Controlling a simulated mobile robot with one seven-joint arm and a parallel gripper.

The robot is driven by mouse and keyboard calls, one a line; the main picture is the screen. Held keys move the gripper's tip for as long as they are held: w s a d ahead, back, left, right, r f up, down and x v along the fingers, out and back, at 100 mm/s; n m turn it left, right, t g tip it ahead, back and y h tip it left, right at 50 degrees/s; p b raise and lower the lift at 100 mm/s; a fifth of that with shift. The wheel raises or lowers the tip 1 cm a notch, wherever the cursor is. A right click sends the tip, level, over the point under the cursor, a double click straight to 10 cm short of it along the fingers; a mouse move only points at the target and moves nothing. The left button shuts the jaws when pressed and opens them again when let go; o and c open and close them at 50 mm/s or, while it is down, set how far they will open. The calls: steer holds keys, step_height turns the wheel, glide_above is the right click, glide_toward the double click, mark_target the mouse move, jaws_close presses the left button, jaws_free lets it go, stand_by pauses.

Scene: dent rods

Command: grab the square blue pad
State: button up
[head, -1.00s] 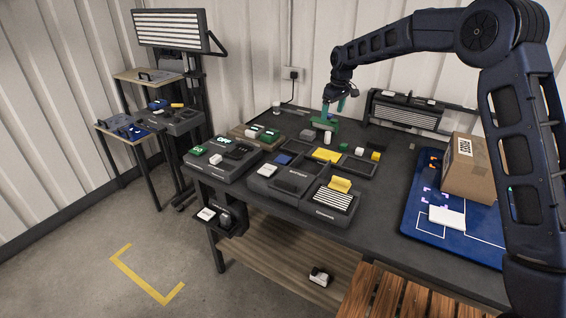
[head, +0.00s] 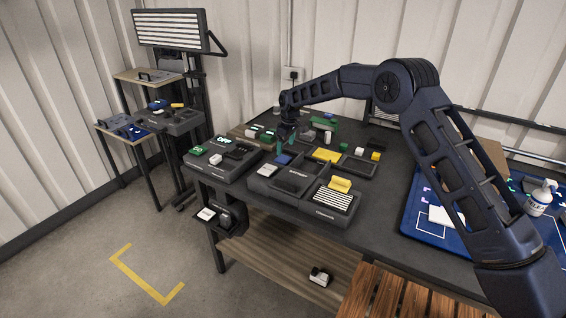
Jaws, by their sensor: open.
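The square blue pad (head: 283,159) lies in a dark tray compartment on the workbench, left of a yellow pad (head: 327,155). Whether a fingertip touches the pad is too small to tell.
A dark tray with a white block (head: 267,170) stands in front of the pad. A green block (head: 325,123) is behind to the right. A blue mat (head: 425,226), a cardboard box (head: 493,153) and a white bottle (head: 539,199) are at the right, partly behind my arm.

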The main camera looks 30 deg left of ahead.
mark_target(283, 159)
steer(key=shift+s+a+f, duration=0.1)
steer(key=shift+a+f, duration=0.05)
steer(key=shift+f, duration=1)
steer(key=shift+a+f, duration=0.2)
steer(key=shift+f, duration=0.9)
steer(key=shift+s+a+f, duration=0.1)
steer(key=shift+a+f, duration=0.05)
steer(key=shift+f, duration=1)
steer(key=shift+c, duration=0.4)
steer(key=shift+w, duration=0.1)
steer(key=c, duration=1)
